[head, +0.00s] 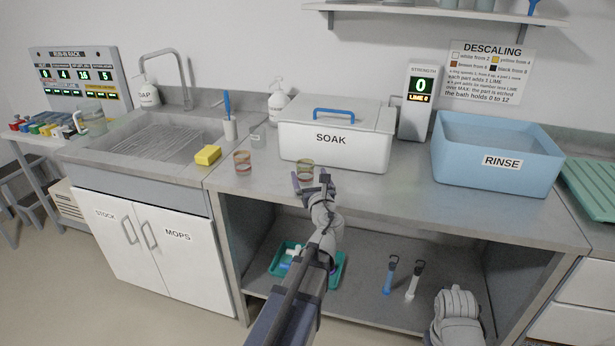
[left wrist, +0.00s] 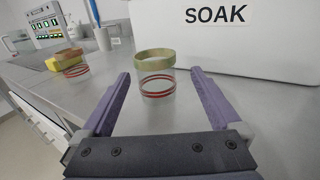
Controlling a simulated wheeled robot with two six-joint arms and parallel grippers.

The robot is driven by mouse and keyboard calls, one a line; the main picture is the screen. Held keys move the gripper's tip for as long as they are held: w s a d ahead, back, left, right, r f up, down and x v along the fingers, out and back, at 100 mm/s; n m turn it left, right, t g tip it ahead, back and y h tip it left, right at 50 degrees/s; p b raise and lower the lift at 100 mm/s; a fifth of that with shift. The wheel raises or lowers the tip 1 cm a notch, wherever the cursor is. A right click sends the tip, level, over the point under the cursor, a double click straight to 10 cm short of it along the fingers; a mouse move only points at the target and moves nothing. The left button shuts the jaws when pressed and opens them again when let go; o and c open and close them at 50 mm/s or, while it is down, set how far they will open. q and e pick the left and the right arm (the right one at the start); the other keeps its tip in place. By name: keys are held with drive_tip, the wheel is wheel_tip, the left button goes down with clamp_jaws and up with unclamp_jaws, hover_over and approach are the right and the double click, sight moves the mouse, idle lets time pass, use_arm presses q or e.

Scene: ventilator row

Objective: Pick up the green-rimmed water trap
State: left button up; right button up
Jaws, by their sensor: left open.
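The green-rimmed water trap (head: 305,166) is a clear cup standing upright on the steel counter, in front of the SOAK box. In the left wrist view the trap (left wrist: 156,75) has a green-tan rim and red rings around its clear body. My left gripper (head: 310,178) is open and empty at the counter's front, just on the near side of the trap. In the left wrist view its purple fingers (left wrist: 160,76) point toward the trap, which appears centred between their tips. Whether the tips are level with it is hard to tell. My right gripper's jaws are not visible.
A second clear cup (head: 243,161) with a brownish rim stands to the left, near a yellow sponge (head: 208,155). The white SOAK box (head: 335,150) is close behind the trap. A blue RINSE tub (head: 496,165) stands right. Counter between trap and tub is clear.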

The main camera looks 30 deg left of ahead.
sight(304, 164)
use_arm(q)
drive_tip(key=shift+r+x, duration=0.2)
drive_tip(key=shift+x, duration=3.25)
drive_tip(key=shift+s+a, duration=0.1)
drive_tip(key=shift+s, duration=0.15)
drive_tip(key=c, duration=1.4)
drive_tip(key=shift+c, duration=0.2)
drive_tip(key=shift+r+p, duration=0.1)
drive_tip(key=shift+p, duration=0.2)
wheel_tip(304, 164, up, 17)
drive_tip(key=p, duration=1.6)
drive_tip(key=shift+p, duration=0.4)
